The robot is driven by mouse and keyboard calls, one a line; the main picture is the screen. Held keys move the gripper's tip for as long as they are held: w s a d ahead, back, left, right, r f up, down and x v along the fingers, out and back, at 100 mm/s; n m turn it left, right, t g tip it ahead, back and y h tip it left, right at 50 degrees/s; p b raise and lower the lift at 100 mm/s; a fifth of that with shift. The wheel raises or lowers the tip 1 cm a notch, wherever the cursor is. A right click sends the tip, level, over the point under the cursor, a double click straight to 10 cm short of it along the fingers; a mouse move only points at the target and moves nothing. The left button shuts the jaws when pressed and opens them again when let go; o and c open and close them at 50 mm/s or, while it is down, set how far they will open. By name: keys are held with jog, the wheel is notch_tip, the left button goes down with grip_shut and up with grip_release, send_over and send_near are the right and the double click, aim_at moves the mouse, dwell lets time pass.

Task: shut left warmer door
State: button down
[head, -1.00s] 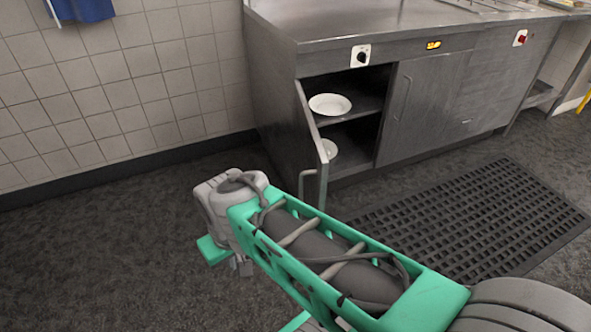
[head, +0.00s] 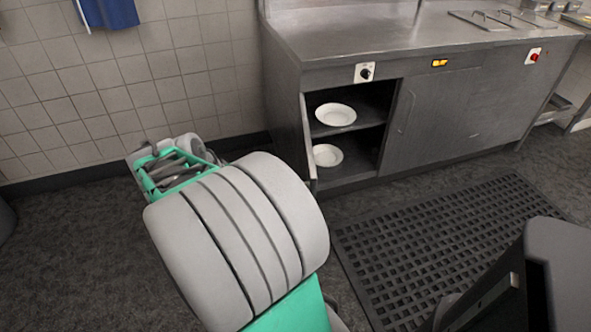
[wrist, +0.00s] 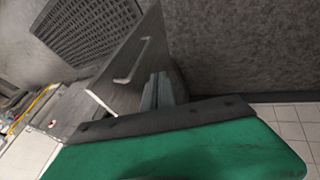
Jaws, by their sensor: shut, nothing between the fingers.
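The left warmer door (head: 307,140) stands open, swung out from the left side of the cabinet and seen nearly edge-on in the head view. In the wrist view the door (wrist: 118,82) shows as a tilted grey panel with a bar handle (wrist: 133,62). My gripper (wrist: 157,88) is shut and empty. Its fingertips appear beside or over the door panel in the wrist view; I cannot tell if they touch it.
Two white plates, an upper one (head: 335,114) and a lower one (head: 327,155), sit on the compartment shelves. The right door (head: 425,118) is shut. A black rubber mat (head: 450,240) lies before the cabinet. A tiled wall (head: 60,90) stands at the left.

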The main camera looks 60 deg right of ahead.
jog(key=s+d+r+m+g, duration=0.2)
jog(key=s+d+r, duration=0.1)
jog(key=s+d, duration=0.25)
jog(key=s+d+f+h+b, duration=0.1)
jog(key=s+d+f+b, duration=0.1)
jog(key=s+d+f, duration=0.2)
jog(key=x, duration=0.5)
jog(key=shift+w+d+f, duration=0.25)
jog(key=shift+w, duration=0.1)
jog(key=shift+s, duration=0.1)
